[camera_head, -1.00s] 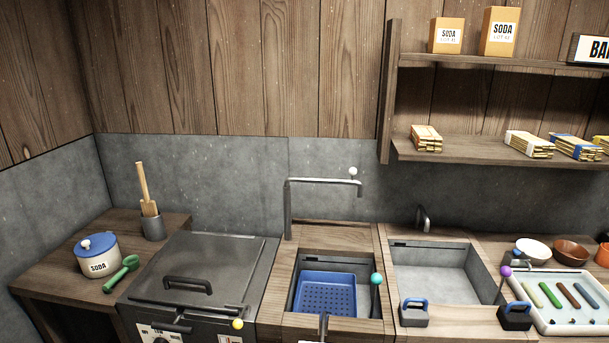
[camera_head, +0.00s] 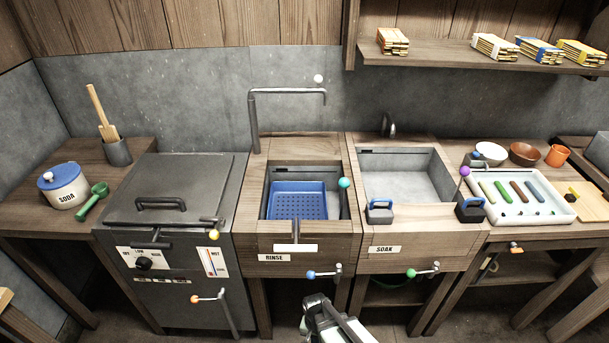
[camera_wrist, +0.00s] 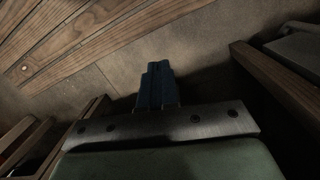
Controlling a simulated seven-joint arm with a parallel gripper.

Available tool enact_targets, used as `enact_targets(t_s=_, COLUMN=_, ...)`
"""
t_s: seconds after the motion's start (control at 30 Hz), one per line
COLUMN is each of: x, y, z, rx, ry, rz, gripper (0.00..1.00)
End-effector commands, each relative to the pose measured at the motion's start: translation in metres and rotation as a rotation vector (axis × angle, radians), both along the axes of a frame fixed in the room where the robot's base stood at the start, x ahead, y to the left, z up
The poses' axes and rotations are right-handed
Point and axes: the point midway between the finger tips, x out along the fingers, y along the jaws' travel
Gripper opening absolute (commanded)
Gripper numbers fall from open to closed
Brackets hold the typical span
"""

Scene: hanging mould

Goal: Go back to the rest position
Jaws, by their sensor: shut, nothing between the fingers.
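My gripper (camera_wrist: 156,85) shows in the wrist view as two dark blue fingers closed together, with nothing between them. Behind them is a metal plate with screws and a pale green body. The fingers are in front of a grey wall or floor, with wooden boards at the upper left, and touch nothing that I can see. In the head view, a pale, dark-trimmed part of my arm shows at the bottom edge, below and in front of the rinse sink (camera_head: 251,246). My fingertips are hard to make out there.
The rinse sink holds a blue perforated basket (camera_head: 298,187). The soak sink (camera_head: 446,252) is to its right, and a lidded grey boiler (camera_head: 225,175) is to its left. Taps with coloured knobs, such as the blue-knobbed tap (camera_head: 325,273), stick out in front. Wooden counter legs flank my arm.

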Motion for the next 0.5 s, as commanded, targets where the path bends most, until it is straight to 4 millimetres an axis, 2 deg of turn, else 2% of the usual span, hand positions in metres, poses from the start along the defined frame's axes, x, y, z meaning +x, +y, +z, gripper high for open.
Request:
enact_targets(t_s=0.03, x=-0.018, y=-0.02, z=-0.004, rx=-0.007, ry=0.044, rz=0.015, gripper=0.0)
enact_targets(t_s=0.2, x=-0.075, y=-0.072, z=-0.017, rx=-0.002, ry=0.198, rz=0.094, gripper=0.0)
enact_targets(t_s=0.33, x=-0.119, y=-0.101, z=-0.02, rx=0.029, ry=0.309, rz=0.149, gripper=0.0)
enact_targets(t_s=0.5, x=-0.164, y=-0.122, z=-0.02, rx=0.082, ry=0.416, rz=0.204, gripper=0.0)
